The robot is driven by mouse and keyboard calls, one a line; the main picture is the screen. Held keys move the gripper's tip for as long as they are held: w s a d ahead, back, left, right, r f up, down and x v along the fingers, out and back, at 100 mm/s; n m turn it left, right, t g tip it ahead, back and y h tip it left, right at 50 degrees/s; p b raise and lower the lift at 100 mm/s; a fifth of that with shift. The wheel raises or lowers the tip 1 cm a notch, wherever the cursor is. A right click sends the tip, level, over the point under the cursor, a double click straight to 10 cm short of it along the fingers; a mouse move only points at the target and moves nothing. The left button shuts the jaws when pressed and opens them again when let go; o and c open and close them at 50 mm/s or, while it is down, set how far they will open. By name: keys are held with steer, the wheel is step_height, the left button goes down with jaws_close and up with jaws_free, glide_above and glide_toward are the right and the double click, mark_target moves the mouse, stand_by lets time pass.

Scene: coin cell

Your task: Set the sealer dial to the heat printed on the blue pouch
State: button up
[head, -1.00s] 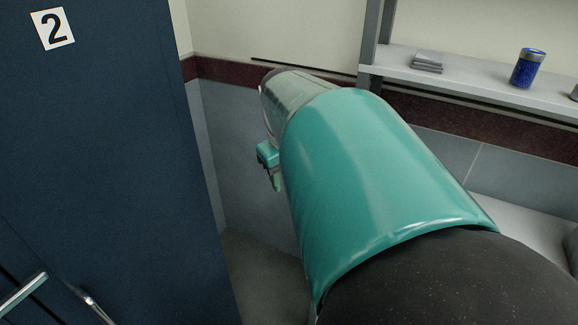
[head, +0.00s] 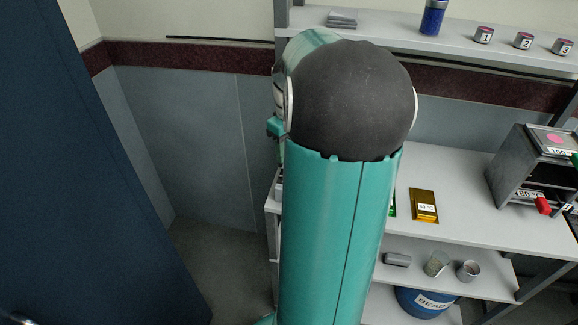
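No blue pouch shows in the head view. A gold pouch (head: 424,206) with a white temperature label lies on the bench, its number too small to read surely. A green edge (head: 392,204) shows beside it, mostly hidden behind my arm. No dial is clear. A small teal part at my arm's far end, seemingly my gripper (head: 275,128), is mostly hidden; its fingers cannot be made out.
The upper shelf (head: 390,30) holds a blue jar (head: 432,17), a grey stack (head: 342,18) and tins numbered 1, 2 and 3. Below the bench (head: 450,175) are small cups and a blue "BEADS" drum (head: 425,302). A dark blue door-like panel (head: 80,180) stands left. Floor between is clear.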

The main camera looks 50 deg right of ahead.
step_height(320, 180, down, 7)
steer(key=shift+r, duration=0.1)
steer(key=shift+c, duration=0.3)
steer(key=c, duration=0.9)
steer(key=shift+w+m, duration=0.1)
steer(key=shift+m, duration=0.4)
steer(key=m, duration=0.4)
steer(key=shift+m, duration=0.3)
steer(key=m, duration=0.6)
